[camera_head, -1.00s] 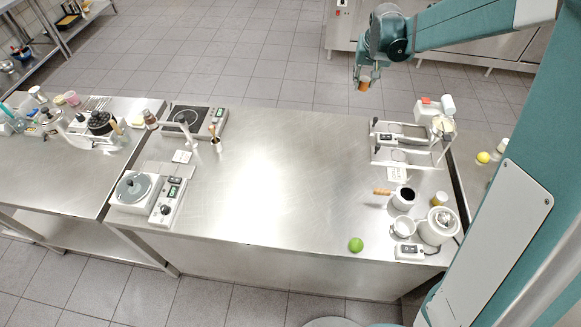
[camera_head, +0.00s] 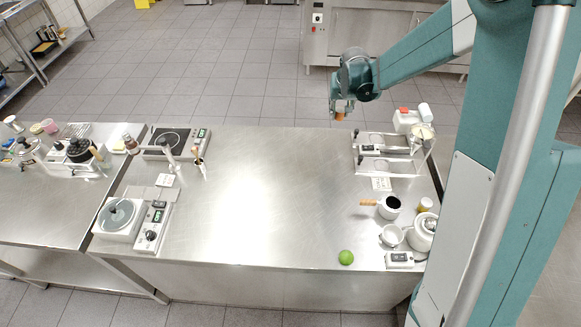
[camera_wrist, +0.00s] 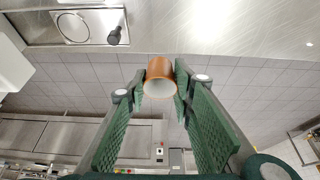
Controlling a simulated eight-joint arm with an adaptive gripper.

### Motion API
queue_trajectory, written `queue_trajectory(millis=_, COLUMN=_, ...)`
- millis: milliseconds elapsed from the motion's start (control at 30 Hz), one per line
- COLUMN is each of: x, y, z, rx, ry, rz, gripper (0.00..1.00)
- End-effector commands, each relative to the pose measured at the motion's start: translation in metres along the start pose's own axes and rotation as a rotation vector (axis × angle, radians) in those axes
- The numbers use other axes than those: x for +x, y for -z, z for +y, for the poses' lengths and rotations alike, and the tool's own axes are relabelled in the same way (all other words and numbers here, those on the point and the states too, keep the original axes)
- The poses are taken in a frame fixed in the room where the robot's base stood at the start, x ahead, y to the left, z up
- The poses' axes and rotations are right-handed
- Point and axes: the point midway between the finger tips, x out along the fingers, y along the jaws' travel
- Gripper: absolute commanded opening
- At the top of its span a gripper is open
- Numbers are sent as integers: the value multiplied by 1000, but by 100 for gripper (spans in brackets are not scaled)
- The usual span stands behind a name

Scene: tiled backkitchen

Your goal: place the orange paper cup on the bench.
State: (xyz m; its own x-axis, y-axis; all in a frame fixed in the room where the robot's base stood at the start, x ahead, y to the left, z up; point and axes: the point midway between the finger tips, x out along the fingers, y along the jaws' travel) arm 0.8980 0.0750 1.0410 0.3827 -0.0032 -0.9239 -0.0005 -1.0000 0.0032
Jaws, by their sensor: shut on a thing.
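The orange paper cup (camera_wrist: 160,77) is between the two green finger pads of my gripper (camera_wrist: 161,84) in the wrist view, its pale open end toward the camera. In the head view the cup (camera_head: 340,116) hangs below my gripper (camera_head: 338,108). My gripper is shut on it, near the far edge of the steel bench (camera_head: 262,190), toward the right. The cup looks held above the bench's level; its exact height over the edge is hard to tell. The middle of the bench top is bare.
A steel rack (camera_head: 388,155) stands right of the gripper, with a white container (camera_head: 405,121) behind it. A dark-filled white pot (camera_head: 389,206), a lime (camera_head: 346,257) and a white kettle (camera_head: 422,233) are at the near right.

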Motion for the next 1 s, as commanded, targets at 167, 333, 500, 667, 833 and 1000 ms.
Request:
queue_trajectory(millis=167, x=14, y=-6, z=0, rx=0, ry=0, rz=0, gripper=12)
queue_trajectory(millis=333, x=35, y=-14, z=0, rx=0, ry=0, rz=0, gripper=12)
queue_trajectory(millis=500, x=51, y=-21, z=0, rx=0, ry=0, rz=0, gripper=12)
queue_trajectory(millis=667, x=56, y=-23, z=0, rx=0, ry=0, rz=0, gripper=12)
queue_trajectory(millis=833, x=56, y=-23, z=0, rx=0, ry=0, rz=0, gripper=12)
queue_trajectory(millis=1000, x=58, y=-24, z=0, rx=0, ry=0, rz=0, gripper=12)
